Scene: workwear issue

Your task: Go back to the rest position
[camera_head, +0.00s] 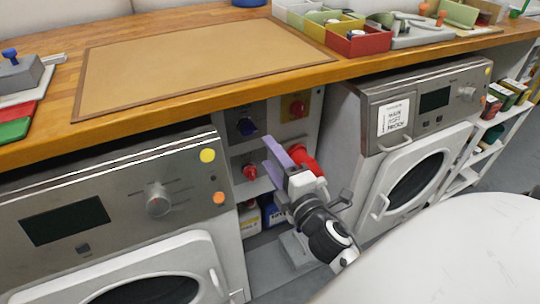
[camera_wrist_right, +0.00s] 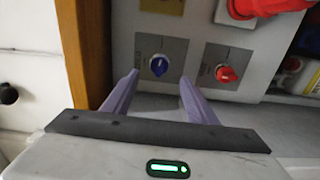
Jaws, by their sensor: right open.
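My right gripper (camera_head: 268,157) reaches in front of the grey switch panel (camera_head: 268,110) between the two machines. Its two purple fingers are apart, with nothing visible between them. The right wrist view also shows the open fingers (camera_wrist_right: 158,80), pointing at the panel around a blue knob (camera_wrist_right: 160,66). I cannot tell how far the tips are from that knob. A red knob (camera_wrist_right: 226,73) is to the right of the fingers in that view. My left gripper is not in view.
A wooden counter (camera_head: 200,93) with a tan mat (camera_head: 190,58) runs above the machines. A red connector (camera_head: 304,158) is close behind my right gripper. The left machine (camera_head: 120,205) and right machine (camera_head: 437,95) flank it. Bottles (camera_head: 250,219) stand below.

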